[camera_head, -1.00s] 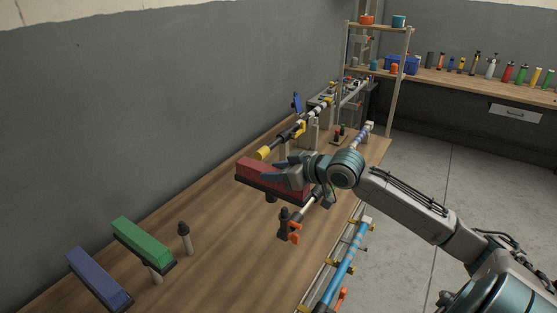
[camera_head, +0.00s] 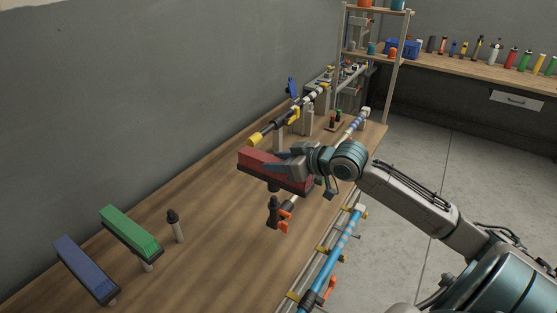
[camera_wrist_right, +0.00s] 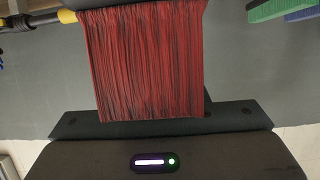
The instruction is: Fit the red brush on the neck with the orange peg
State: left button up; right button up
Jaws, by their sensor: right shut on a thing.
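The red brush (camera_head: 262,162), a long block with red bristles up and a dark base, is held by my right gripper (camera_head: 288,170), which is shut on it. Its red bristles (camera_wrist_right: 145,65) fill the middle of the right wrist view. The dark neck (camera_head: 273,211) with the orange peg (camera_head: 285,224) stands on the bench below the brush, in the head view. The brush's underside looks just above the neck and apart from it; the exact gap is hard to tell. My left gripper is not in view.
A green brush (camera_head: 131,230) and a blue brush (camera_head: 86,268) sit on stands at the left, with a bare dark-topped post (camera_head: 174,226) beside the green one. A yellow-ended pole (camera_head: 255,139) lies behind the red brush. Blue pipe (camera_head: 332,262) runs along the bench's front edge.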

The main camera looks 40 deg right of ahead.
aim_at(278, 180)
jog(key=shift+f+b, duration=0.4)
jog(key=shift+f, duration=0.35)
pick_arm(q)
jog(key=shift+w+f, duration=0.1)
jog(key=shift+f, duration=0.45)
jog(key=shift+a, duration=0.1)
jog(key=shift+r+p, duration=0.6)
jog(key=shift+p, duration=0.15)
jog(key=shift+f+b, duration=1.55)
pick_arm(e)
jog(key=shift+f, duration=2.4)
jog(key=o, duration=1.2)
jog(key=shift+o, duration=0.2)
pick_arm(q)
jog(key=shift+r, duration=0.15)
pick_arm(e)
jog(key=shift+r, duration=0.1)
